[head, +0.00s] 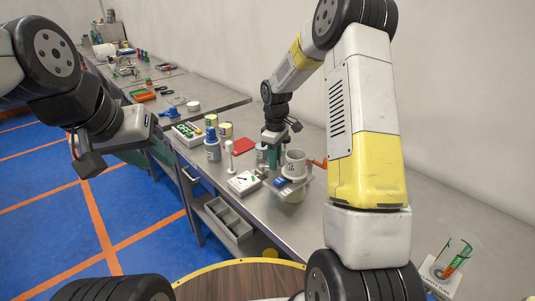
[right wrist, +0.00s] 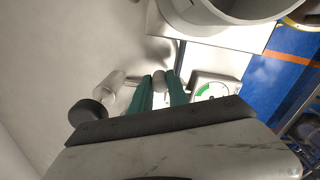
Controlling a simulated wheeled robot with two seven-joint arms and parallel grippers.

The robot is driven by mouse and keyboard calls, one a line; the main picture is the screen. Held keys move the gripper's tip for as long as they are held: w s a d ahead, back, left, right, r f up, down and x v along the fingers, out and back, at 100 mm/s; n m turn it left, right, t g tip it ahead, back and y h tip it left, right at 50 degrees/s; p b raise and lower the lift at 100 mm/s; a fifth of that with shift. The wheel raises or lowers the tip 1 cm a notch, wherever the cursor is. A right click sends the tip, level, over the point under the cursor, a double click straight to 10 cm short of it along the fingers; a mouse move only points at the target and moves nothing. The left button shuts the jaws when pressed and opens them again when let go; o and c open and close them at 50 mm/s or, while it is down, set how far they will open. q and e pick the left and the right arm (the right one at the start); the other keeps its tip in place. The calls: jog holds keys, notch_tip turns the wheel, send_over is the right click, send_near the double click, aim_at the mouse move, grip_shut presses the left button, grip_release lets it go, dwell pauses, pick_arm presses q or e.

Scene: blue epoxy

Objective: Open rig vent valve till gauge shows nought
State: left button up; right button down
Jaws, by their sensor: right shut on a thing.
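My right gripper (head: 272,152) reaches down at the rig (head: 292,186), which has a grey cylinder (head: 295,163) on top. In the right wrist view its two teal fingers (right wrist: 161,92) are shut on a small grey knob (right wrist: 158,79), seemingly the vent valve. A white gauge (right wrist: 211,88) with a green arc lies just right of the fingers; its needle is too small to read. The knob is hidden in the head view. My left gripper (head: 89,163) hangs over the floor left of the bench, away from the rig; its jaws are unclear.
Drawer trays (head: 228,218) sit below the bench edge.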

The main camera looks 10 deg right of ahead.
jog(key=shift+w+n, duration=0.45)
jog(key=shift+n, duration=0.65)
jog(key=c, duration=1.3)
grip_release()
jog(key=shift+r, duration=0.1)
notch_tip(320, 180, up, 8)
jog(key=shift+f, duration=0.2)
